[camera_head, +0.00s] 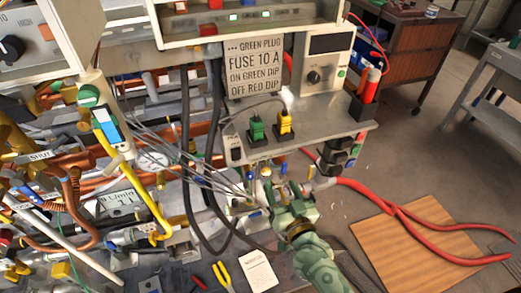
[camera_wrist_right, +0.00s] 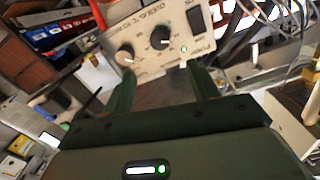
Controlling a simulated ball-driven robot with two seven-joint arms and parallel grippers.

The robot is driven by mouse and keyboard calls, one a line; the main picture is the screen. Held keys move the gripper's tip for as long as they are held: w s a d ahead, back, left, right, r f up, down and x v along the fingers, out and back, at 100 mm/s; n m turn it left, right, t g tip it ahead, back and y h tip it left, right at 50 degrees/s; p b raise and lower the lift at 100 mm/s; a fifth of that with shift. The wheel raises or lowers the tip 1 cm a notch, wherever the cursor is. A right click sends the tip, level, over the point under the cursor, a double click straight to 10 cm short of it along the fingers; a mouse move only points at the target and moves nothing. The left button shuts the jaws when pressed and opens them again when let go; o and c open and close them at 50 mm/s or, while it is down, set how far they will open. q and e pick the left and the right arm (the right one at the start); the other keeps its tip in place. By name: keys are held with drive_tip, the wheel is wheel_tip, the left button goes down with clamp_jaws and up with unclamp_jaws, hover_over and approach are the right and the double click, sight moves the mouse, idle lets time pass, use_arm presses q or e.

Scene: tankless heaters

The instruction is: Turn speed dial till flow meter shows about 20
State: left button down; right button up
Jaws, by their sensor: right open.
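In the head view my right gripper (camera_head: 287,192) is among the cables below the grey shelf. A flow meter (camera_head: 120,203) marked L/min is at the left among the pipes; its reading is too small to tell. My left gripper is not in view.
A grey shelf (camera_head: 315,118) with green and yellow plugs stands above my right gripper. Thin cables (camera_head: 200,165) and a thick red hose (camera_head: 440,228) run close by. A sign (camera_head: 254,68) and another dial (camera_head: 314,77) are higher up. A wooden board (camera_head: 390,250) lies at right.

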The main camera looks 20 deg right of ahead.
drive_tip(key=w+b, duration=0.4)
drive_tip(key=w, duration=1)
drive_tip(key=shift+a, duration=0.2)
drive_tip(key=c, duration=1)
